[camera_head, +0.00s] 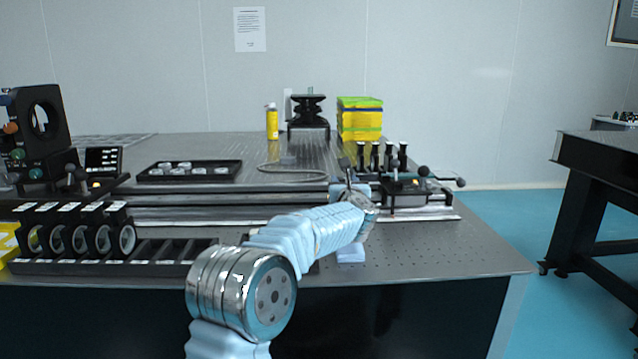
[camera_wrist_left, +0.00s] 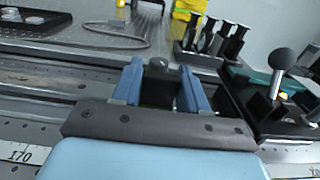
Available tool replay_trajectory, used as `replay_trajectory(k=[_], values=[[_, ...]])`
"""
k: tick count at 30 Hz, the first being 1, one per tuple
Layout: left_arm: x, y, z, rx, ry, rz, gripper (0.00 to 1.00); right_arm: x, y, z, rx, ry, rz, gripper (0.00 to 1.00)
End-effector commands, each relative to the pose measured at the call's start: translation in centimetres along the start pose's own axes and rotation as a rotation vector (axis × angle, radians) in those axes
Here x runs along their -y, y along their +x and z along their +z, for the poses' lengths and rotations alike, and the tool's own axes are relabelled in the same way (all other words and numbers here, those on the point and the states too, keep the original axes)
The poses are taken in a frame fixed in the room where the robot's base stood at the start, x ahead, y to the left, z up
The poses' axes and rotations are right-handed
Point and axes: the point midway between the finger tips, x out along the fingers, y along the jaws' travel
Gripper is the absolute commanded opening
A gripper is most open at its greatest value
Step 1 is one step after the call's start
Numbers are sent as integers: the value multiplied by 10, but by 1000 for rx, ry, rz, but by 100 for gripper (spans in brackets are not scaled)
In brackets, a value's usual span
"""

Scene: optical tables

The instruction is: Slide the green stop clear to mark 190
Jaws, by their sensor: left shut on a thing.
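My left gripper (camera_head: 346,190) is at the long rail (camera_head: 250,214) on the table, near its right part. In the left wrist view its two blue fingers (camera_wrist_left: 161,88) are shut on a dark block with a small round knob (camera_wrist_left: 158,64). A little green shows low between the fingers, which I take as the green stop (camera_wrist_left: 152,104); most of it is hidden by the fingers and wrist. The rail's scale (camera_wrist_left: 22,154) shows 170 at the lower left; mark 190 is not readable. My right gripper is not in view.
A black carriage with a ball lever (camera_wrist_left: 282,62) and a teal part stands close right of the gripper. Black posts (camera_head: 375,157) stand behind. A tray (camera_head: 190,178) and a cable (camera_head: 292,178) lie behind the rail; a rack of ring mounts (camera_head: 75,238) is front left.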

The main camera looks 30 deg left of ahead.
Motion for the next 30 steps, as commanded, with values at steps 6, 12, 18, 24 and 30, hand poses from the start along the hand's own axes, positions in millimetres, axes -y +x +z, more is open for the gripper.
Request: replay_trajectory(k=[6,12,18,24,30], values=[[44,0,0,-1,0,-2,0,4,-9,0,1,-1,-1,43],[60,0,0,0,-1,0,0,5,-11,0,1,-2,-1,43],[63,0,0,0,0,1,0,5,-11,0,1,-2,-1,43],[63,0,0,1,0,1,0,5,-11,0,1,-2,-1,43],[62,0,0,1,0,1,64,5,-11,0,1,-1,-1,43]])
